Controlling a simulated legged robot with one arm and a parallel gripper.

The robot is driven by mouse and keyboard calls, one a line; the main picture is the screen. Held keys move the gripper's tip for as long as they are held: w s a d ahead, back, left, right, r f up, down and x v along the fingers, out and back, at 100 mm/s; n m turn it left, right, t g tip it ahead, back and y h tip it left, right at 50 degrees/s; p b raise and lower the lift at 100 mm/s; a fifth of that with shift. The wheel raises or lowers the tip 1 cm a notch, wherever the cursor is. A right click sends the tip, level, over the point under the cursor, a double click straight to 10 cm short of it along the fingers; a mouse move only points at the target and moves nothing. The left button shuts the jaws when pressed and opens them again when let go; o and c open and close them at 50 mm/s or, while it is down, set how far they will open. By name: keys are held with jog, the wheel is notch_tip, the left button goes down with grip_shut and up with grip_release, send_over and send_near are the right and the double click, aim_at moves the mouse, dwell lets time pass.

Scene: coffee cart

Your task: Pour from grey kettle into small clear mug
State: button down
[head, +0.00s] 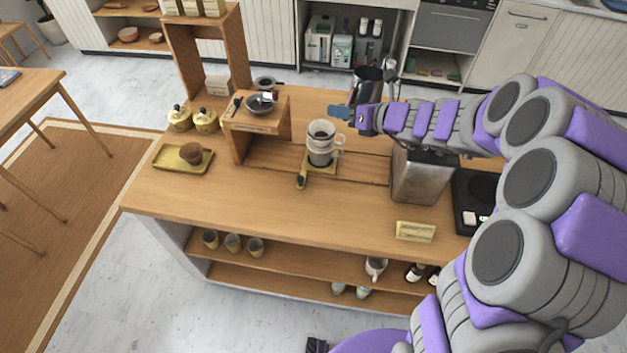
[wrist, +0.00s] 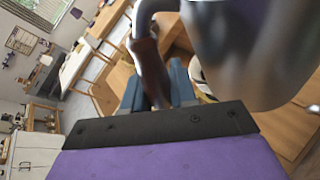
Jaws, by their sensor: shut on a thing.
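My gripper (head: 345,113) is shut on the handle of the grey kettle (head: 366,82), above the right half of the cart. In the wrist view the blue fingers (wrist: 156,92) close around a dark brown handle, and the shiny kettle body (wrist: 245,45) fills the upper right. The kettle looks roughly upright in the head view; its lower part is partly hidden by my gripper. The small clear mug (head: 319,158) stands on a small yellowish tray (head: 325,171) at the middle of the cart, left of and below my gripper in the picture. A white dripper-like cup (head: 321,133) with dark contents sits on top of it.
A wooden stand (head: 240,145) holding a dark bowl (head: 262,104) is left of the mug. A metal box (head: 424,178) and a black scale-like device (head: 477,195) stand to the right. A small sign (head: 415,231) is near the front edge. The front counter strip is mostly clear.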

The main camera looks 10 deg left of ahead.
jog(key=s+a+f+n+g+y+p, duration=0.1)
jog(key=s+a+f+n+g, duration=0.1)
jog(key=s+f+g, duration=0.3)
jog(key=s+a+f+n+g+y+p, duration=0.1)
jog(key=s+a+f+n+g+p, duration=0.1)
jog(key=s+f, duration=0.6)
jog(key=shift+a+n+g, duration=0.25)
jog(key=shift+n+g, duration=0.55)
jog(key=shift+g, duration=0.6)
jog(key=shift+d+f, duration=0.1)
jog(key=shift+d, duration=0.3)
jog(key=shift+a+r+p, duration=0.25)
jog(key=shift+r+p, duration=0.25)
jog(key=shift+p, duration=0.4)
jog(key=shift+d+p, duration=0.15)
jog(key=shift+p, duration=0.2)
jog(key=shift+d+r+m+g+p, duration=0.1)
jog(key=shift+r+m+g+p, duration=0.35)
jog(key=shift+p, duration=0.85)
